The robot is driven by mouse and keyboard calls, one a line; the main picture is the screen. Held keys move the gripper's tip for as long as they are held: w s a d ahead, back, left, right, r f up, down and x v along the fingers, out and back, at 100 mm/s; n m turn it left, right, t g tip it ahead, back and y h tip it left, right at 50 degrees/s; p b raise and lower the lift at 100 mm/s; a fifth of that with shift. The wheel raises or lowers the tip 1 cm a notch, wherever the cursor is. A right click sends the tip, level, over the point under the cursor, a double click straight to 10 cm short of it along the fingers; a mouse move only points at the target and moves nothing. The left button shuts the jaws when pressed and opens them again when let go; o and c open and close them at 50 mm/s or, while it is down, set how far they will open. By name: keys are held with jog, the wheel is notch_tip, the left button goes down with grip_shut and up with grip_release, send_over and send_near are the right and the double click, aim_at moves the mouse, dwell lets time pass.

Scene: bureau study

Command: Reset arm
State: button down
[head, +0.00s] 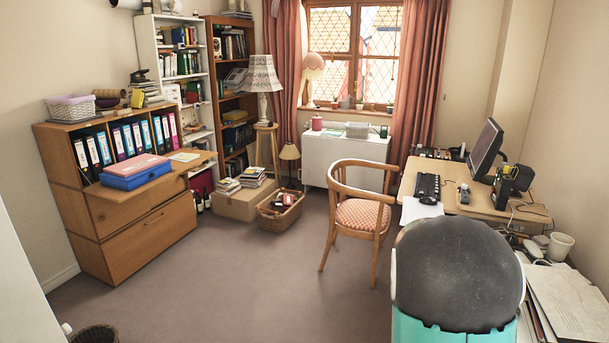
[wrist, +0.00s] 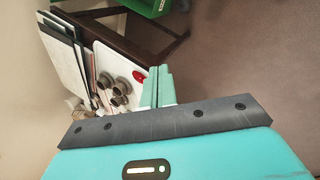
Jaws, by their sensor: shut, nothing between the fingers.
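My gripper (wrist: 157,88) shows in the wrist view as two pale green fingers side by side, shut with nothing between them. Its fingertips point up the picture, in front of a white surface with a red spot. In the head view my gripper is not visible. A large dark dome with teal parts, part of my own body, fills the lower right there and hides part of the desk's near end.
The desk (head: 480,195) stands at the right, with a monitor (head: 484,146) and white mug (head: 560,246). A wooden chair (head: 359,212) stands beside it. A bureau (head: 145,222) is at left, with a wicker basket (head: 280,214) beyond. The carpet (head: 240,275) between is clear.

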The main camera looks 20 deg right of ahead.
jog(key=s+a+r+t+y, duration=0.1)
jog(key=a+r+t, duration=0.1)
jog(key=a+r, duration=0.55)
jog(key=s+a+r+t+y, duration=0.15)
jog(key=a+r, duration=0.35)
jog(key=a, duration=0.6)
jog(key=s+a+r+t+y, duration=0.1)
jog(key=s+a+r+t, duration=0.1)
jog(key=s+a, duration=0.2)
jog(key=s+a+r+n+t+y, duration=0.1)
jog(key=s+a+r, duration=0.2)
jog(key=a, duration=0.7)
jog(key=shift+s+r+t, duration=0.25)
jog(key=shift+s+t, duration=0.1)
jog(key=shift+s, duration=0.15)
jog(key=shift+d+y, duration=0.1)
jog(key=shift+y, duration=0.15)
